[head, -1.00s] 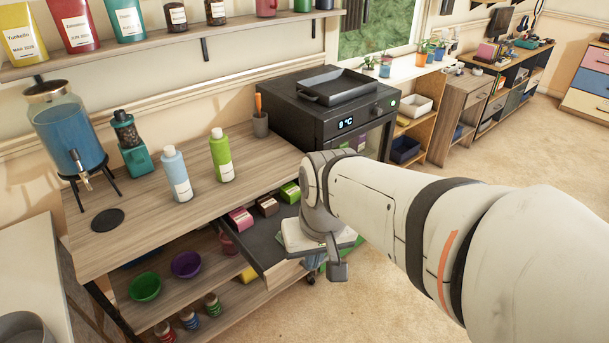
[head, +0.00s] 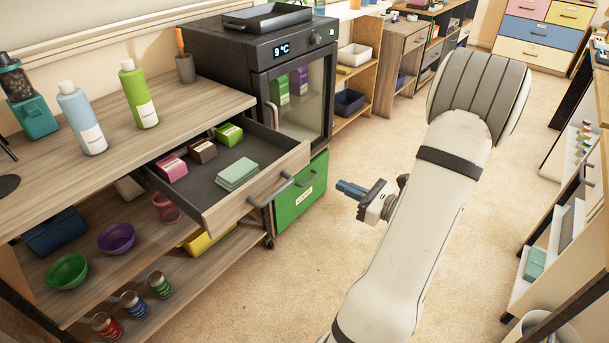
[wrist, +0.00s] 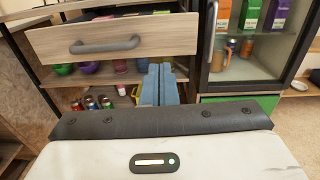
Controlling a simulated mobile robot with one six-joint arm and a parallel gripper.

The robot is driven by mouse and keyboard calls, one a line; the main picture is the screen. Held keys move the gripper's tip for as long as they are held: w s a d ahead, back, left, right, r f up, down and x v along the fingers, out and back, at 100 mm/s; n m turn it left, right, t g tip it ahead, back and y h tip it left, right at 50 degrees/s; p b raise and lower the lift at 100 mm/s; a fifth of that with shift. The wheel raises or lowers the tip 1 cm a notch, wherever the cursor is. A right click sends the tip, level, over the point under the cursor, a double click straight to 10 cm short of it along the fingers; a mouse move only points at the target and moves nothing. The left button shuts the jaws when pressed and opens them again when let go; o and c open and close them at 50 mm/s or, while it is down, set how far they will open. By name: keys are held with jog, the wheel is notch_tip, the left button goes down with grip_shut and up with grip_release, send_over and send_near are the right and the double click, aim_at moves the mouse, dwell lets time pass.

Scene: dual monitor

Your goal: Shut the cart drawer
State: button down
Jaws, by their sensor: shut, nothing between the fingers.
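The cart drawer (head: 228,206) is pulled out from under the wooden cart top (head: 105,155). It holds small pink, brown and green boxes and a pale green stack. Its dark handle (head: 271,189) is on the wooden front, and it also shows in the wrist view (wrist: 105,45). My gripper (head: 350,189) is shut and empty, in the open space to the right of the drawer front and apart from it. In the wrist view its blue fingers (wrist: 160,84) are together, below and to the right of the drawer handle.
Open carpet (head: 290,280) lies in front. A white shelf unit (head: 560,225) stands at right.

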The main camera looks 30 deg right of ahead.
jog(key=b, duration=0.2)
send_near(297, 161)
jog(key=shift+m, duration=0.3)
jog(key=x, duration=0.5)
jog(key=shift+w+a+f, duration=0.15)
jog(key=shift+w+f, duration=0.05)
jog(key=shift+w, duration=0.15)
jog(key=shift+w+a, duration=0.15)
jog(key=shift+w, duration=0.4)
jog(key=shift+r, duration=0.1)
